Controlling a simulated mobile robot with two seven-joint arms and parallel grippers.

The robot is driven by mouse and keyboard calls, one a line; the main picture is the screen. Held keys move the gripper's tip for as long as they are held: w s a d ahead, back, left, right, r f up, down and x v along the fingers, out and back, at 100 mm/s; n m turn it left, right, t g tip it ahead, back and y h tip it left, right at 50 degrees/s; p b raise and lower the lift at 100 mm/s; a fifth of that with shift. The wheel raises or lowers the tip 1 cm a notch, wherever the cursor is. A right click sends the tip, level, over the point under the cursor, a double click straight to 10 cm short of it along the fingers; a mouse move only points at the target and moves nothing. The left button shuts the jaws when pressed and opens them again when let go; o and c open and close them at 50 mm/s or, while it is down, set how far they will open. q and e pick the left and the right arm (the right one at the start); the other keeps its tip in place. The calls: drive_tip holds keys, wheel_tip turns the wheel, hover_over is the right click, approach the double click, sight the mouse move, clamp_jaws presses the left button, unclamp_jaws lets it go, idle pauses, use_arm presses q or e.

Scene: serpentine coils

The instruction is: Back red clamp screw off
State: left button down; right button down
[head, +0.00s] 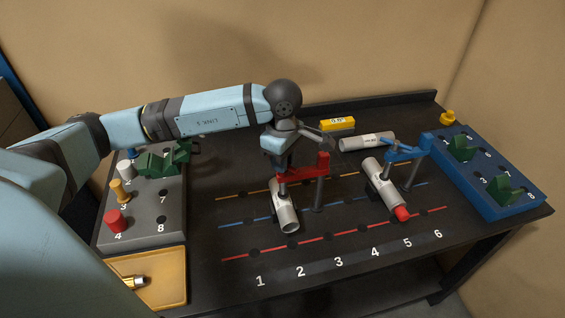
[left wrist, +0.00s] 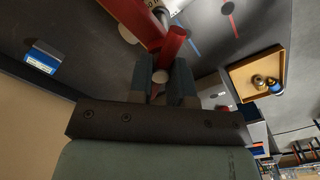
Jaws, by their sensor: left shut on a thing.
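The red clamp (head: 311,168) stands on a post on the dark table, its arm reaching left over a grey cylinder (head: 286,212). My left gripper (head: 281,170) points down at the arm's left end, above the cylinder. In the left wrist view the fingers (left wrist: 161,88) are shut around the red clamp screw (left wrist: 171,46), with the red clamp arm (left wrist: 132,18) just beyond. The fingers hide part of the screw, and I cannot tell whether its tip touches the cylinder. My right gripper is not in view.
A blue clamp (head: 404,152) stands over another cylinder (head: 378,182) with a red end cap (head: 402,214). A loose cylinder (head: 366,141) and yellow block (head: 337,123) lie behind. A grey peg board (head: 146,236) is left, a blue one (head: 485,190) right. The front numbered strip is clear.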

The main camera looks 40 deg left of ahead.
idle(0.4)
use_arm(q)
drive_tip(key=c, duration=1)
unclamp_jaws()
drive_tip(key=shift+o, duration=0.2)
wheel_tip(320, 180, up, 14)
drive_tip(key=b, duration=0.1)
